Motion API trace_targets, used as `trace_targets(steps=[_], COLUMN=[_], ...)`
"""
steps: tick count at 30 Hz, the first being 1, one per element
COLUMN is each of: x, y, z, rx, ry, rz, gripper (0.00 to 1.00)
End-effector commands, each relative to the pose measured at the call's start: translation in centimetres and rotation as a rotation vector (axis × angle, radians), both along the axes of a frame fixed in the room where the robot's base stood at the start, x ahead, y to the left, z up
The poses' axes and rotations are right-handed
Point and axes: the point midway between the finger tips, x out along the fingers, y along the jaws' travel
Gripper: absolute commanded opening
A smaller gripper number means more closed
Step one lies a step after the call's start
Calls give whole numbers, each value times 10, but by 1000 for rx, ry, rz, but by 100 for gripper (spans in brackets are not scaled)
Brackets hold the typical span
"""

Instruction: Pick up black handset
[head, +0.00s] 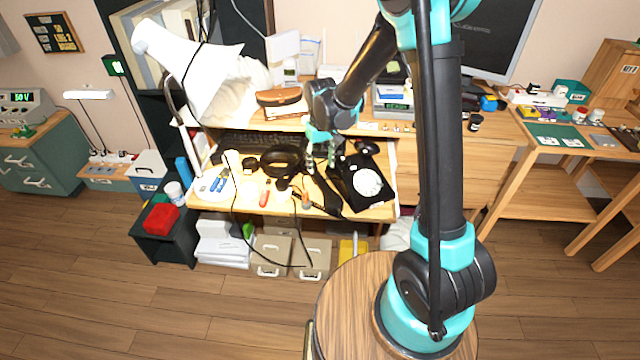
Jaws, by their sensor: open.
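The black dial phone (346,186) with a white round dial stands near the front right of the desk. A long black piece that looks like the black handset (326,194) lies on the desk just left of the phone. My gripper (320,162) points down with its fingers apart, over the far end of this piece. Nothing shows between the fingers. From this view I cannot tell how high the fingertips are above the handset or whether they touch it. The fingers partly hide that end.
A black ring-shaped object (283,158), a red-handled tool (265,194) and blue-handled tools (219,181) lie left on the desk. A lamp with a large white shade (205,62) leans over the left side. A raised shelf with a brown case (279,97) runs behind.

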Motion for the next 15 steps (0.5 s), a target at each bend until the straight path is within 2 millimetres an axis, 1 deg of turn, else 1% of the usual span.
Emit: trace_targets(steps=[1, 3, 6, 11, 15], x=[0, 0, 0, 0, -1], y=[0, 0, 0, 0, 2], z=[-9, -19, -27, -35, -51], rx=[0, 0, 0, 0, 0], ry=[0, 0, 0, 0, 0], rz=[0, 0, 0, 0, 0], gripper=[52, 52, 52, 52, 52])
